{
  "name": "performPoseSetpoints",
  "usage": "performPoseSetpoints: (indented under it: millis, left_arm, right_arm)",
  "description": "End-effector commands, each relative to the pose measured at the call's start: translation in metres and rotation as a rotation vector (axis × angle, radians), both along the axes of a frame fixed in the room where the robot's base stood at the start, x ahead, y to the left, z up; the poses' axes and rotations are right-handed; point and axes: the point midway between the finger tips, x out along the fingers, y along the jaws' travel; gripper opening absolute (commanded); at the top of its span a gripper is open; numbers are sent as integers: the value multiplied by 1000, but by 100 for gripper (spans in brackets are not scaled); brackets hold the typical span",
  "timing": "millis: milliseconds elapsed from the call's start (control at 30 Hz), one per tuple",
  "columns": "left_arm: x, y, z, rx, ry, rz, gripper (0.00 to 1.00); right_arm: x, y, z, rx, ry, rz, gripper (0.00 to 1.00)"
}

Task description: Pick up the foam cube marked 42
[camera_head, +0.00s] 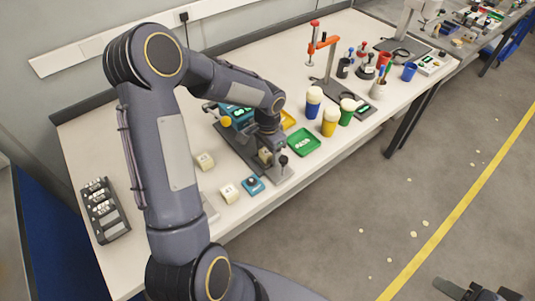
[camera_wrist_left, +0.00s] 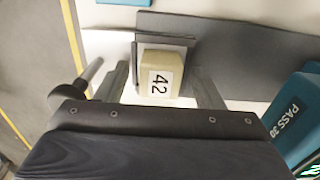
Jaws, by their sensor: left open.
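The foam cube marked 42 (camera_wrist_left: 155,61) is pale yellow with a white label, and its number faces the left wrist camera. In the head view the cube (camera_head: 265,156) is partly hidden by my left gripper and sits on the dark plate of a fixture (camera_head: 236,151). My left gripper (camera_wrist_left: 163,82) is open, with one finger on each side of the cube in the wrist view. I cannot tell if either finger touches it. My right gripper (camera_head: 478,291) is at the bottom right of the head view, over the floor, far from the cube.
Two other pale cubes stand on the table, one at the back (camera_head: 204,161) and one nearer the front (camera_head: 229,192). Cups (camera_head: 331,121) stand further right. My left arm hides some table.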

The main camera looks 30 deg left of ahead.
Motion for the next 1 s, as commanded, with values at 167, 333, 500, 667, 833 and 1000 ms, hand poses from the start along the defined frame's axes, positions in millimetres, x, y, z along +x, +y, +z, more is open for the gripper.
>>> performPoseSetpoints:
  millis: [167, 333, 500, 667, 833, 1000]
  left_arm:
    - [0, 0, 0, 0, 0, 0, 47]
    - [0, 0, 0, 0, 0, 0, 25]
    - [0, 0, 0, 0, 0, 0, 14]
    - [0, 0, 2, 0, -1, 0, 14]
    - [1, 0, 23, 1, -6, 1, 14]
    - [1, 0, 59, 0, -7, 1, 14]
  right_arm:
    - [0, 0, 0, 0, 0, 0, 47]
    - [0, 0, 0, 0, 0, 0, 47]
    - [0, 0, 0, 0, 0, 0, 47]
    - [0, 0, 0, 0, 0, 0, 47]
    - [0, 0, -2, 0, 0, 0, 47]
    - [0, 0, -5, 0, 0, 0, 47]
